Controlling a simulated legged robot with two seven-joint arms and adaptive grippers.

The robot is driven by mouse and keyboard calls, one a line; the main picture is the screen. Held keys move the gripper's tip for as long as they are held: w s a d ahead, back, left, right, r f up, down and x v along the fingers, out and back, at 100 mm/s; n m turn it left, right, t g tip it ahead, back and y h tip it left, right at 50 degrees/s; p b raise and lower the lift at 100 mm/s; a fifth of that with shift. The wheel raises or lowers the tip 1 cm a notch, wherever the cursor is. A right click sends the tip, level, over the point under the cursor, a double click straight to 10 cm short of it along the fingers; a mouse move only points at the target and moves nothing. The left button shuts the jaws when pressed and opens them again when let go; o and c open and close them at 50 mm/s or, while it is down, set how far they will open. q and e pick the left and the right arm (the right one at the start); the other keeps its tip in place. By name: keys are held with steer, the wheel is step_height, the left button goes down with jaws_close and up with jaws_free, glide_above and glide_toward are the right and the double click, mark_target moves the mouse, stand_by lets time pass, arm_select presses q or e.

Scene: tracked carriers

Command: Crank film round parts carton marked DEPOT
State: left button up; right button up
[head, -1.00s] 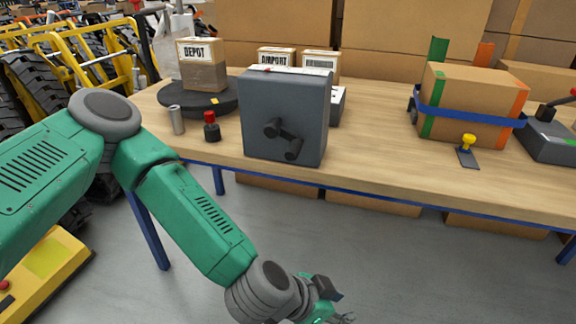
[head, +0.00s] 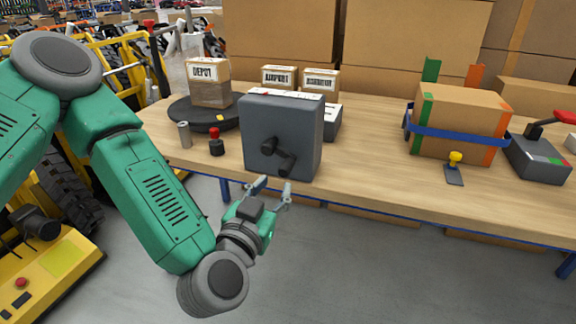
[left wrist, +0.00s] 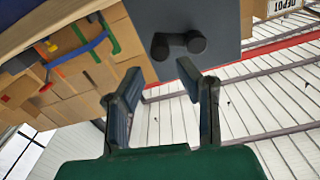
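The carton marked DEPOT (head: 208,72) stands upright on a dark round turntable (head: 182,115) at the back left of the table. Its lower part looks darker and glossier than its top. A grey box (head: 299,125) right of it carries a black crank (head: 277,155) on its front face; the crank also shows in the left wrist view (left wrist: 178,44). My left gripper (head: 272,188) is open and empty, just below and in front of the crank, apart from it. In the left wrist view its fingers (left wrist: 160,82) point towards the crank. My right gripper is not in view.
Cartons marked AIRPORT (head: 279,77) and another label (head: 320,82) stand behind the grey box. A silver cylinder (head: 184,135) and a red-topped black knob (head: 215,142) stand left of it. A blue-strapped carton (head: 460,120) is at the right.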

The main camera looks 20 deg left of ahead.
mark_target(288, 165)
arm_select(q)
steer(key=w+b, duration=0.1)
steer(key=w, duration=0.7)
steer(key=shift+w+d, duration=0.1)
steer(key=shift+w, duration=0.3)
jaws_close()
